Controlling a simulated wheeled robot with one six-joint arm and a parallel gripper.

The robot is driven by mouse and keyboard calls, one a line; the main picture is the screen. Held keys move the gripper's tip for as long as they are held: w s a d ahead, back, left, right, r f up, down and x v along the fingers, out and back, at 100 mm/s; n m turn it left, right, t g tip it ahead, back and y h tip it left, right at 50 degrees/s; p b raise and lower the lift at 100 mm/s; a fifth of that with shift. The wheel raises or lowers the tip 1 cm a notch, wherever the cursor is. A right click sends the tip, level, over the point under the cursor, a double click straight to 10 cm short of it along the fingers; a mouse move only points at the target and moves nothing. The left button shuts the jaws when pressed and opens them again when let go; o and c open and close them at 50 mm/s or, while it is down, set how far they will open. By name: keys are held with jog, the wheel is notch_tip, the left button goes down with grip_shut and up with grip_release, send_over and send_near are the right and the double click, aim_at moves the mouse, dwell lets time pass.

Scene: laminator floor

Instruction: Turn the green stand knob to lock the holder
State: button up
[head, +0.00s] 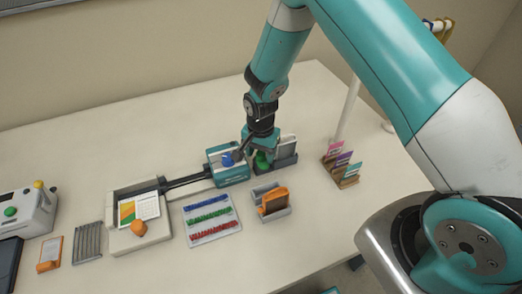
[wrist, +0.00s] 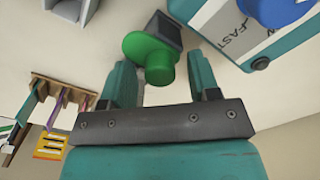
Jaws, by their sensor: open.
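The green stand knob (wrist: 158,68) is a round green knob with a wider green base in the wrist view, mounted on a dark block. My gripper (wrist: 160,82) is open, with one finger on each side of the knob and visible gaps on both sides. I cannot tell whether the fingertips reach down around it. In the head view the green knob (head: 262,160) is partly hidden under my gripper (head: 249,150). It sits at the front of a grey stand (head: 287,158) with an upright pale plate-like part, probably the holder.
Left of it is a teal-edged box (head: 237,178) with a blue knob (head: 228,160), close to my gripper. An orange-and-grey holder (head: 272,203) stands in front. A wooden rack with coloured cards (head: 346,179) stands right. Free table lies behind.

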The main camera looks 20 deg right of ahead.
jog(key=c, duration=0.9)
jog(key=shift+c, duration=0.2)
jog(key=shift+n, duration=0.4)
jog(key=n+b, duration=0.1)
jog(key=n, duration=0.2)
jog(key=shift+b, duration=0.35)
jog(key=n+b, duration=0.1)
jog(key=n, duration=0.4)
jog(key=shift+b, duration=0.35)
jog(key=n+b, duration=0.1)
jog(key=n, duration=0.4)
jog(key=shift+n+b, duration=0.35)
jog(key=shift+n, duration=1.65)
jog(key=shift+r, duration=0.1)
